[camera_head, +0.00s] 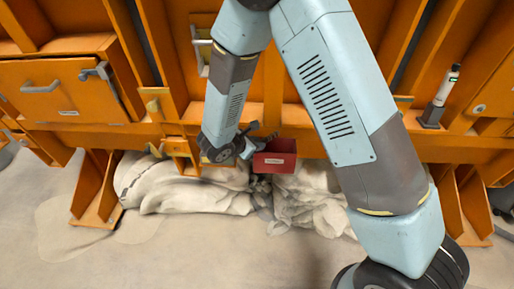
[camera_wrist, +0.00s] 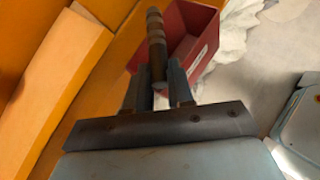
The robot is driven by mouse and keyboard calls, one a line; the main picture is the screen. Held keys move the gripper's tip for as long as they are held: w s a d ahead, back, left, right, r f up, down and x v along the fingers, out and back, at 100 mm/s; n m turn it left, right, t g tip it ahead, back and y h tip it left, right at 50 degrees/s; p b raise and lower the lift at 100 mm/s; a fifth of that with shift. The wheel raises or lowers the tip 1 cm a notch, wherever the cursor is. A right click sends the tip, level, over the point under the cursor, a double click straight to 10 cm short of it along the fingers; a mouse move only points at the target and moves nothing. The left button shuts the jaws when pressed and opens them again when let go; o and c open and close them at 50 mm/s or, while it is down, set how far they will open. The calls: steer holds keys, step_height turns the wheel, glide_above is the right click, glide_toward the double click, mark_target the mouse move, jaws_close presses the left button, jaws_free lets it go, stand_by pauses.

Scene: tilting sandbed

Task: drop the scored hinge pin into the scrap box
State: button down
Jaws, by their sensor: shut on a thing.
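The scored hinge pin (camera_wrist: 156,42) is a brown, grooved rod in the wrist view. My gripper (camera_wrist: 160,82) is shut on its lower end, and the pin points away from the jaws. The scrap box (camera_wrist: 190,40) is a red open-topped box with a pale label. In the wrist view the pin's far part overlaps the box's left side. In the head view the red box (camera_head: 274,162) stands against the orange frame, and my gripper (camera_head: 254,142) is just at its upper left. The pin cannot be made out in the head view. The pin's height over the box is unclear.
An orange steel frame (camera_head: 60,90) with ribs and handles fills the back. Pale sacks or sand heaps (camera_head: 190,185) lie below, left and right of the box. A white cylinder with a dark top (camera_head: 447,85) stands at the right. The floor in front is mostly clear.

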steer(key=shift+f, duration=0.8)
steer(key=shift+f, duration=0.65)
steer(key=c, duration=1)
jaws_free()
steer(key=shift+r, duration=0.15)
